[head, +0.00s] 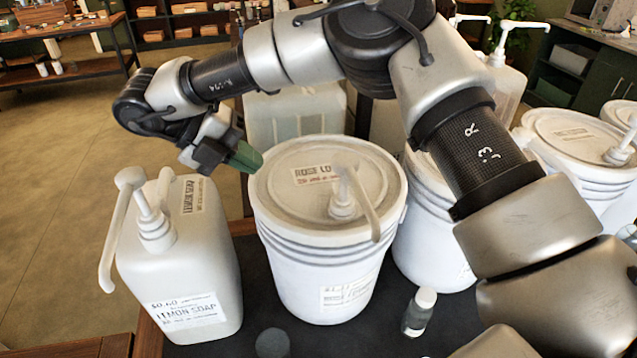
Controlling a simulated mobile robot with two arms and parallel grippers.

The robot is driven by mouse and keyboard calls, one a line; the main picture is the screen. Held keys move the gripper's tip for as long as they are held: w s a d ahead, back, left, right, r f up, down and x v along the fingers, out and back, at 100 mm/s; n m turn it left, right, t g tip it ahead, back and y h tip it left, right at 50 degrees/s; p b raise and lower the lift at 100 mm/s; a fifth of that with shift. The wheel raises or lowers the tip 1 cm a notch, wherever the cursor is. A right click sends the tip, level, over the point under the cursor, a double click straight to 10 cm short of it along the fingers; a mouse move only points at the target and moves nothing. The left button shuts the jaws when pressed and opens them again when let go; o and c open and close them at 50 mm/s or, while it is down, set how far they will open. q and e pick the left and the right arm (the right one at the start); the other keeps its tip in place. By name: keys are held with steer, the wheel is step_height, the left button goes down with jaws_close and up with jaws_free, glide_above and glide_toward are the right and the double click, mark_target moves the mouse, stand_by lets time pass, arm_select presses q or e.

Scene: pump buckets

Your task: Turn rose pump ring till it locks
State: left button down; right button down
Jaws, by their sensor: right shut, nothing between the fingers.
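The rose bucket (318,262) is a white tub with a lid labelled "ROSE LO…" in the middle of the head view. Its pump (365,205) stands on the right front part of the lid, with the spout pointing down toward the front right. The pump ring (342,209) is a pale collar at the pump's base; whether it is locked cannot be told. My right gripper (245,158) is shut and empty, with green fingertips at the bucket's left back rim. It is apart from the pump, and I cannot tell whether it touches the rim. My left gripper is out of view.
A lemon soap jug (190,255) with a pump stands left of the rose bucket. Another white bucket (430,245) is close on its right, partly behind my right arm. A small bottle (419,312) stands in front on the dark mat (375,335). More pump containers stand farther right.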

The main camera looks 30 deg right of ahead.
steer(key=p, duration=0.2)
glide_toward(319, 200)
steer(key=x, duration=0.4)
steer(key=shift+d+f, duration=0.1)
steer(key=shift+d, duration=0.1)
steer(key=d, duration=0.1)
steer(key=s+d+p, duration=0.1)
steer(key=d, duration=0.1)
steer(key=shift+s+d+f, duration=0.1)
steer(key=shift+s+d, duration=0.05)
steer(key=shift+d, duration=0.25)
